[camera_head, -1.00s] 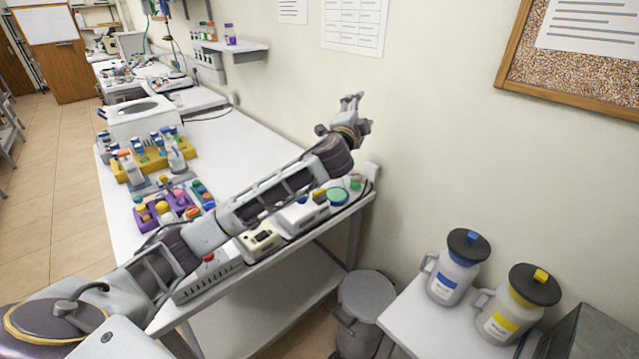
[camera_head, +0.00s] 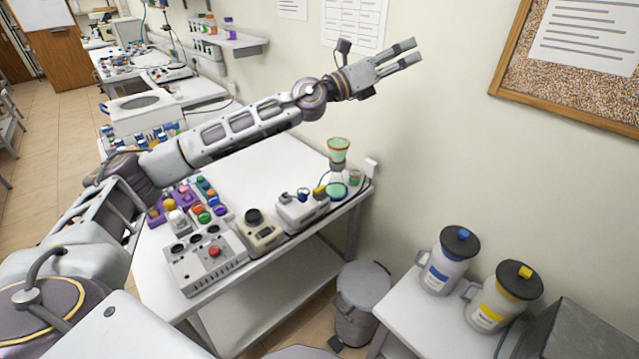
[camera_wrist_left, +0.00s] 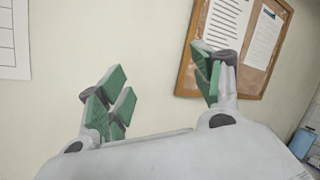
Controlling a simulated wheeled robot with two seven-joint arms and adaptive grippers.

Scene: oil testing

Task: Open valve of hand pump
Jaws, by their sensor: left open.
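My left arm reaches up and across in the head view, with its left gripper (camera_head: 415,52) open and empty in the air before the wall. In the left wrist view its green-padded fingers (camera_wrist_left: 163,88) are spread with nothing between them. A white device (camera_head: 303,210) with a yellow part and small dark and blue fittings sits at the bench's right edge; it may be the hand pump. A green-topped funnel on a flask (camera_head: 338,155) stands behind it. The gripper is well above and to the right of both. A valve is too small to pick out. My right gripper is not in view.
A beige device with a black knob (camera_head: 262,230) and a grey box with a red button (camera_head: 206,262) line the bench's front. Coloured bottles stand further left. Two jugs (camera_head: 449,262) stand on a side table by a grey bin (camera_head: 360,305). The bench middle is clear.

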